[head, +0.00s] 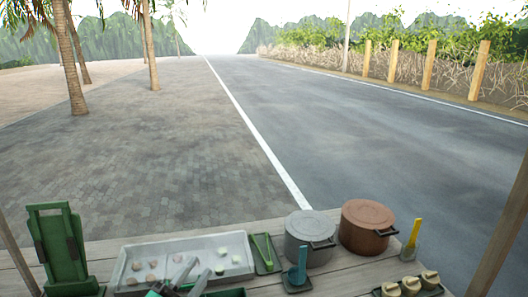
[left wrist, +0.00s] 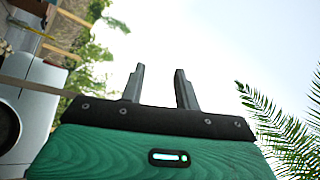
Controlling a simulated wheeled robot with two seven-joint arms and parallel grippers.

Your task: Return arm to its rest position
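My left gripper (head: 199,267) shows at the bottom of the head view, its two grey fingers apart over the near edge of a grey tray (head: 130,257). In the left wrist view the same gripper (left wrist: 160,70) has a green body and two dark fingers spread, with only pale sky between them. It holds nothing and points up and away from the table. Most of the left arm is out of the head view. My right gripper shows in neither view.
Small pieces lie in the tray. Posts flank the table.

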